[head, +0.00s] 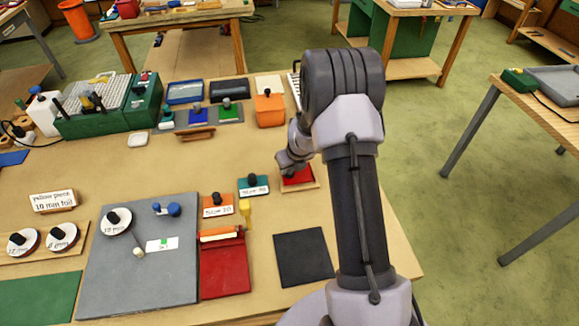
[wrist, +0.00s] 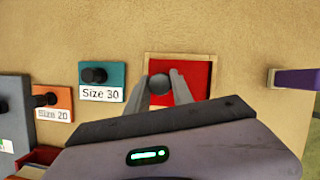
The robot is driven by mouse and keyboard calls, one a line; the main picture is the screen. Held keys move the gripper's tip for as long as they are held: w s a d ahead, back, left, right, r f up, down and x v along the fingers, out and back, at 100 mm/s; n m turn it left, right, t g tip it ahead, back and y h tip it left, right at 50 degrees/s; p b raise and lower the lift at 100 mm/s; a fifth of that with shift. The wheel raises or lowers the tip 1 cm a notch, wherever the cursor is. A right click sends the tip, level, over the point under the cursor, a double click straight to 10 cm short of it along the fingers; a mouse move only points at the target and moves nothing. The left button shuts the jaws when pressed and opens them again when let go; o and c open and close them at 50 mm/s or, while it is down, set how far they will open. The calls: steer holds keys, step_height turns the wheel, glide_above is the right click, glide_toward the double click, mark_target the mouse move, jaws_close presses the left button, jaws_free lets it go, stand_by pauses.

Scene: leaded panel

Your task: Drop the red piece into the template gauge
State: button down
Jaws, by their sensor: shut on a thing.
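The red piece (wrist: 190,75) is a flat square with a dark round knob. My gripper (wrist: 160,88) is shut on that knob, one finger on each side. The red piece also shows in the head view (head: 298,178), under my gripper (head: 288,164). The template gauge appears as a pale wooden frame (wrist: 148,60); its rim also shows in the head view (head: 312,187). The red piece lies within the frame's outline in the wrist view. I cannot tell whether it is seated or slightly above. My gripper hides the near side.
Left of the gauge are a teal Size 30 block (head: 253,186) and an orange Size 20 block (head: 216,206), both with dark knobs. A black square mat (head: 303,256) lies in front. An orange box (head: 269,109) stands behind.

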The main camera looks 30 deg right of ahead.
steer(key=shift+f+b, duration=0.75)
steer(key=shift+f, duration=0.2)
steer(key=c, duration=1)
jaws_free()
steer(key=shift+c, duration=0.2)
steer(key=shift+r, duration=0.1)
steer(key=p+v, duration=0.6)
steer(key=v, duration=1.1)
steer(key=shift+p, duration=0.3)
steer(key=shift+r, duration=0.15)
